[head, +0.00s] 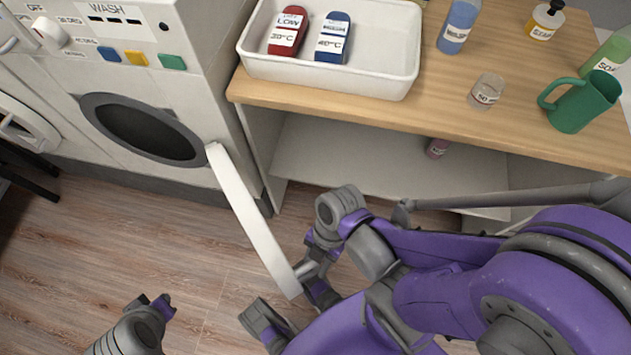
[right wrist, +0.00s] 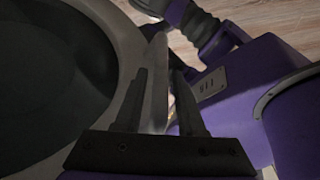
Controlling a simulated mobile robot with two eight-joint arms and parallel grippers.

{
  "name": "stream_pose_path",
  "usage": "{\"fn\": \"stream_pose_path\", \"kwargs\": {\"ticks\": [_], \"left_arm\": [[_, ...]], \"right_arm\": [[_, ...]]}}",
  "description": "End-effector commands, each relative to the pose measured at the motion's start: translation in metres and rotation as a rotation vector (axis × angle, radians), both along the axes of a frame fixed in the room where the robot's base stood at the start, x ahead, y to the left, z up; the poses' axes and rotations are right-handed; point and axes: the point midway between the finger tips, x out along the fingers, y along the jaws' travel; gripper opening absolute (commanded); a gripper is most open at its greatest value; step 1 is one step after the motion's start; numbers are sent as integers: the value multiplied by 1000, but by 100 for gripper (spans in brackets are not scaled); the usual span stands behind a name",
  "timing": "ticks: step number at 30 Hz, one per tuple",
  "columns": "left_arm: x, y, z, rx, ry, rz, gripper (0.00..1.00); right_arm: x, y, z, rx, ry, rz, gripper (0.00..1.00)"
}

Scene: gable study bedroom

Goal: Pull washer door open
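The white washer door (head: 250,215) stands swung out wide from the washer (head: 150,75), edge-on in the head view. The washer's dark round opening (head: 148,130) shows behind it. My right gripper (head: 312,280) is at the door's free end. In the right wrist view, its two dark fingers (right wrist: 160,100) lie one on each side of the door's rim and look closed on it. The grey ring and dark window of the door (right wrist: 50,75) fill the left of that view. My left gripper (head: 152,306) is low at the left, apart from the door; its finger gap is unclear.
A wooden counter (head: 455,112) is at the right, with a white tray (head: 335,72) holding red and blue labelled items, bottles and a green mug (head: 580,103). A shelf (head: 390,160) lies below it. The wood floor (head: 95,260) is clear left of the door.

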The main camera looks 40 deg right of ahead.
Motion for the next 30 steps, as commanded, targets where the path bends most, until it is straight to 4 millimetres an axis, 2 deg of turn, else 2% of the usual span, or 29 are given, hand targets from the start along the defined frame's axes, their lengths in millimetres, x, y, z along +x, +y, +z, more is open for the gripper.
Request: {"fn": "stream_pose_path", "kwargs": {"ticks": [2,9,13,24,30], "left_arm": [[0,0,0,0,0,0,0],[0,0,0,0,0,0,0],[0,0,6,0,-2,0,0],[3,0,52,0,-16,0,0],[5,0,63,0,-20,0,0]], "right_arm": [[0,0,0,0,0,0,52],[0,0,0,1,0,1,52],[1,-2,7,0,-1,-1,52],[9,-28,73,-1,-1,-5,52],[11,-37,96,0,-1,-1,52]]}}
